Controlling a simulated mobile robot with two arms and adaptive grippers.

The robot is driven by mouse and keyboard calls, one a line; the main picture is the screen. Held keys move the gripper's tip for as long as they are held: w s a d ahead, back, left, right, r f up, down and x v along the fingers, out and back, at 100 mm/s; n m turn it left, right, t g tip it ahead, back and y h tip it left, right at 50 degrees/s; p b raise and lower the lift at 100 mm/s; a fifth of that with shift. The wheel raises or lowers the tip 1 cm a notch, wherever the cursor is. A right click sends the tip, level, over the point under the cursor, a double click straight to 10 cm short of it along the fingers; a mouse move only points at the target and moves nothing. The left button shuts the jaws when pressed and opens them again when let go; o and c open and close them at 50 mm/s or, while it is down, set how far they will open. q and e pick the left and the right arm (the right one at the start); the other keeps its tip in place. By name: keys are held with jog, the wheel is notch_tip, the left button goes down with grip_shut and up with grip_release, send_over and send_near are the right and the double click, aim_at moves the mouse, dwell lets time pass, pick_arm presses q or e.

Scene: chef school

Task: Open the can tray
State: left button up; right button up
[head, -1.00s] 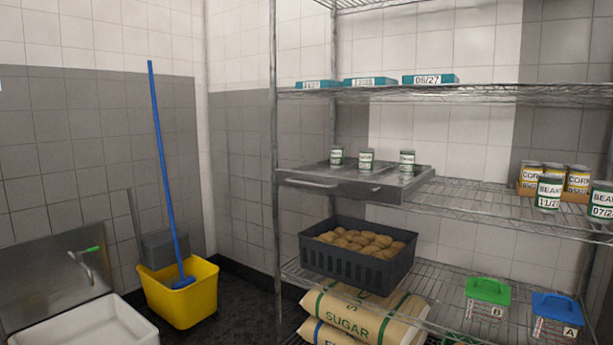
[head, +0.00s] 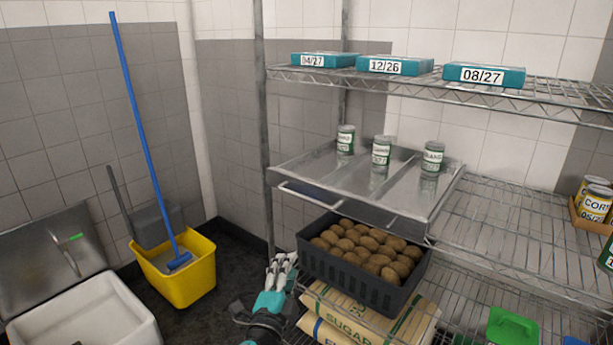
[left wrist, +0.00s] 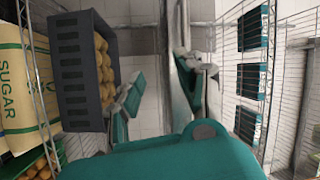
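The can tray (head: 297,172) is a flat grey metal tray on the middle wire shelf. Three labelled cans, the left (head: 345,140), middle (head: 381,153) and right (head: 432,159), stand upright on it. A bar handle (head: 311,199) runs along its front left. My left gripper (head: 282,264) is below and in front of the handle, apart from it, beside the black crate. In the left wrist view its fingers (left wrist: 165,88) are spread with nothing between them. My right gripper is in neither view.
A black crate (head: 343,277) of round brown items sits below the tray, above sugar sacks (head: 385,325). Teal boxes (head: 395,66) lie on the upper shelf. A yellow bucket (head: 180,280) with a blue mop and a white sink (head: 85,318) are left. The shelf right of the tray has bare space.

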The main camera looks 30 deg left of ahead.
aim_at(307, 198)
pick_arm(q)
jog(key=w+a+r+p, duration=0.1)
jog(key=w+a+r, duration=0.1)
jog(key=w, duration=0.4)
jog(key=w+a+r+m+p, duration=0.1)
jog(key=w+a+r, duration=0.1)
jog(key=w, duration=0.4)
jog(key=w+a+r+m+t+p, duration=0.1)
jog(key=w+a+r, duration=0.1)
jog(key=w, duration=0.4)
jog(key=shift+a+r, duration=0.3)
jog(key=shift+r, duration=0.4)
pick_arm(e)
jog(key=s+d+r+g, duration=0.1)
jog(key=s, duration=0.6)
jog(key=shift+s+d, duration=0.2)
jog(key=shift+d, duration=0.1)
pick_arm(q)
jog(key=shift+c, duration=0.2)
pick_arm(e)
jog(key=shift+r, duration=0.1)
pick_arm(q)
grip_shut()
